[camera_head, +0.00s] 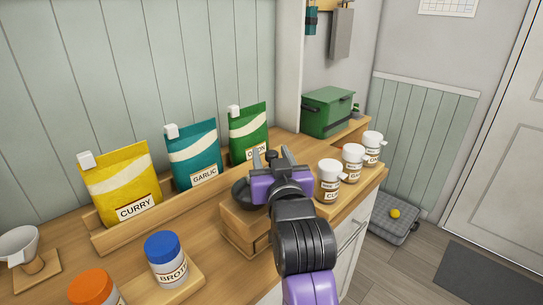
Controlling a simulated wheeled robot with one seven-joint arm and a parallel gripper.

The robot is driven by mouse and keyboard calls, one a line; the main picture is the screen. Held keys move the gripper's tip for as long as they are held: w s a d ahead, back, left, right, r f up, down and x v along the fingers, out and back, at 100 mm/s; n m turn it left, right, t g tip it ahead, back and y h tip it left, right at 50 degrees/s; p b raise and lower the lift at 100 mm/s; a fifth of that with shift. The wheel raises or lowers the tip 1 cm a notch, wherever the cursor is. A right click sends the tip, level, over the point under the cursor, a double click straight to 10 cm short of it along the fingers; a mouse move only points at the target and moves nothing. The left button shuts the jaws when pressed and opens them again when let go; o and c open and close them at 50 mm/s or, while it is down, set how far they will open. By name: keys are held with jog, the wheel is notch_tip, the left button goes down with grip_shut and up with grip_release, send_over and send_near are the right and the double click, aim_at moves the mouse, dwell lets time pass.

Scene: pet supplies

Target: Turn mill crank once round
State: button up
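The mill (241,228) is a wooden box with a dark round top (241,192), standing on the counter and partly hidden behind my arm. A small dark knob (271,155), which looks like the end of the mill's crank, shows between my gripper's fingers. My gripper (272,157) reaches over the mill with its two grey fingers apart, one on each side of the knob. I cannot tell whether either finger touches the knob. The rest of the crank is hidden behind the purple gripper body.
Yellow curry (122,184), teal garlic (194,155) and green onion (249,133) bags stand in a wooden rack behind. Several white-capped jars (329,181) stand close right of my gripper. Blue-lidded (165,259) and orange-lidded (92,288) jars stand front left. A green box (328,112) is at the back.

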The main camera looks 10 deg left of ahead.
grip_shut()
dwell(1.3)
